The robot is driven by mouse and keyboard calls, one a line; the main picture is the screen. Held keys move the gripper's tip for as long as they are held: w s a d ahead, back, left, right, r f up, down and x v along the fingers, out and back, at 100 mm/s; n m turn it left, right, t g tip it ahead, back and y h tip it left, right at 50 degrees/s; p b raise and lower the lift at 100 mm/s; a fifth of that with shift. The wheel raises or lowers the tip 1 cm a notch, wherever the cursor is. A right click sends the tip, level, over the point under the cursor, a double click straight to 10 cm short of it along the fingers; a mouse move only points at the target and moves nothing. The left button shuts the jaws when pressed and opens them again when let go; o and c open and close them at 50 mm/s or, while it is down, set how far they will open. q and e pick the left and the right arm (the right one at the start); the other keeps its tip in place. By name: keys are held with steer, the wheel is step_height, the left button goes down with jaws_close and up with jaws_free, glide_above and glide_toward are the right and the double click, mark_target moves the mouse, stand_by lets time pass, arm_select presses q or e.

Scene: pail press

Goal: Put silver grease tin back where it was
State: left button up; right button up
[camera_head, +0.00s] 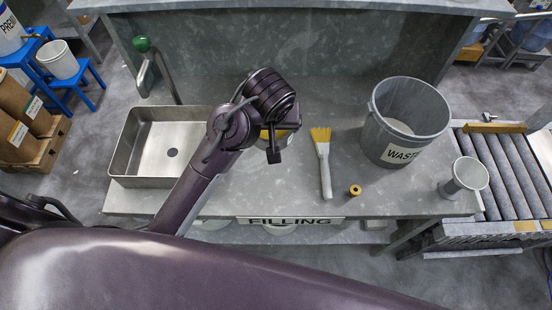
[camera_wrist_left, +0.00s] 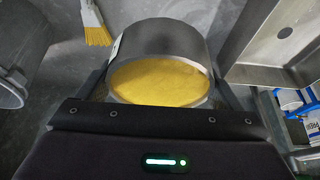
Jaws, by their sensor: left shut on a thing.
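The silver grease tin (camera_wrist_left: 160,42) is a round grey metal tin with yellow grease showing at its open face. My left gripper (camera_wrist_left: 160,92) is shut on it, with a finger on each side of the tin. In the head view my left gripper (camera_head: 273,148) is over the bench between the steel sink and the brush, and it hides most of the tin (camera_head: 264,135). I cannot tell whether the tin touches the bench. My right gripper is not in view.
The steel sink (camera_head: 125,150) is left of the gripper. A yellow-bristled brush (camera_head: 324,165), a small yellow-brown ring (camera_head: 354,190), a grey waste pail (camera_head: 385,148) and a grey funnel-like cup (camera_head: 468,174) are to the right. A roller conveyor (camera_head: 510,170) is beyond the bench's right end.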

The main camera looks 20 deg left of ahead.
arm_select(q)
step_height(320, 180, down, 10)
steer(key=s+p, duration=0.1)
glide_above(271, 171)
steer(key=s, duration=0.1)
steer(key=f, duration=0.5)
steer(key=shift+s+d+f, duration=0.15)
steer(key=shift+d, duration=0.1)
steer(key=shift+f, duration=0.4)
step_height(271, 171, down, 2)
steer(key=shift+f, duration=0.5)
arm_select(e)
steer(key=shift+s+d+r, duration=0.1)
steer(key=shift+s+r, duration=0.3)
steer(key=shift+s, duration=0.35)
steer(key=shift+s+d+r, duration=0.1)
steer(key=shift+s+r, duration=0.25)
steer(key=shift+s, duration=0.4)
arm_select(q)
steer(key=shift+s+f, duration=0.1)
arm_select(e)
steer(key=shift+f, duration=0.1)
arm_select(q)
steer(key=o, duration=1)
steer(key=shift+f, duration=0.1)
steer(key=shift+o, duration=0.2)
